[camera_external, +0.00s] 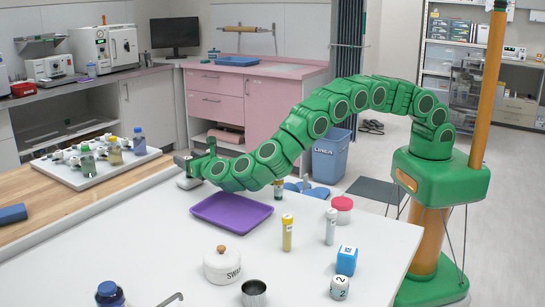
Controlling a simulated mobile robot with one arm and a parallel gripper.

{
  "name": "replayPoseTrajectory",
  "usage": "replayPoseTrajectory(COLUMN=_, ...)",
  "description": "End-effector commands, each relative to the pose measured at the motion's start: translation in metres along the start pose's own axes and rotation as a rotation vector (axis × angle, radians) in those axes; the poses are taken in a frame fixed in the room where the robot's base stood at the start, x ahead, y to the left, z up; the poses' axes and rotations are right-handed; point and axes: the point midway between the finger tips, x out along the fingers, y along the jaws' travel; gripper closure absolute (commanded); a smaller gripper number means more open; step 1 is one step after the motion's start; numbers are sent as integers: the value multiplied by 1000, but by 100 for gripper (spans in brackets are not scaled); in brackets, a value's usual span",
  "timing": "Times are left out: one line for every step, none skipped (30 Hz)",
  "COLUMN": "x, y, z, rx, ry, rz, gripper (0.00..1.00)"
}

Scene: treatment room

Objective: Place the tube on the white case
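My green arm stretches left across the white table. My gripper (187,167) is at the table's far left, small and seen from the side; its fingers and anything between them cannot be made out. A pale, low object (188,183) shows just under it; I cannot tell if this is the white case. A round white lidded pot (222,267) marked as swabs stands nearer the front.
A purple tray (232,211) lies empty below my forearm. A tray of bottles (85,182) is at left.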

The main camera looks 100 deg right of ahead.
Motion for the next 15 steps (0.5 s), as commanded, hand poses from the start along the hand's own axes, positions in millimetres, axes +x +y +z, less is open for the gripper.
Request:
replayPoseTrajectory(x=0, y=0, z=0, rx=0, ry=0, rz=0, gripper=37)
replayPoseTrajectory(x=0, y=0, z=0, rx=0, ry=0, rz=0, gripper=37)
replayPoseTrajectory(x=0, y=0, z=0, rx=0, ry=0, rz=0, gripper=37)
replayPoseTrajectory(x=0, y=0, z=0, rx=0, ry=0, rz=0, gripper=37)
replayPoseTrajectory(x=0, y=0, z=0, rx=0, ry=0, rz=0, gripper=37)
replayPoseTrajectory(x=0, y=0, z=0, rx=0, ry=0, rz=0, gripper=37)
replayPoseTrajectory(x=0, y=0, z=1, rx=0, ry=0, rz=0, gripper=37)
replayPoseTrajectory(x=0, y=0, z=2, rx=0, ry=0, rz=0, gripper=37)
replayPoseTrajectory(x=0, y=0, z=4, rx=0, ry=0, rz=0, gripper=37)
replayPoseTrajectory(x=-4, y=0, z=3, rx=0, ry=0, rz=1, gripper=37)
replayPoseTrajectory(x=-7, y=1, z=3, rx=0, ry=0, rz=2, gripper=37)
replayPoseTrajectory(x=-12, y=1, z=3, rx=-1, ry=1, rz=3, gripper=37)
replayPoseTrajectory(x=-16, y=2, z=2, rx=-1, ry=1, rz=3, gripper=37)
replayPoseTrajectory(x=-21, y=2, z=2, rx=-2, ry=1, rz=4, gripper=37)
replayPoseTrajectory(x=-28, y=1, z=2, rx=-3, ry=0, rz=4, gripper=37)
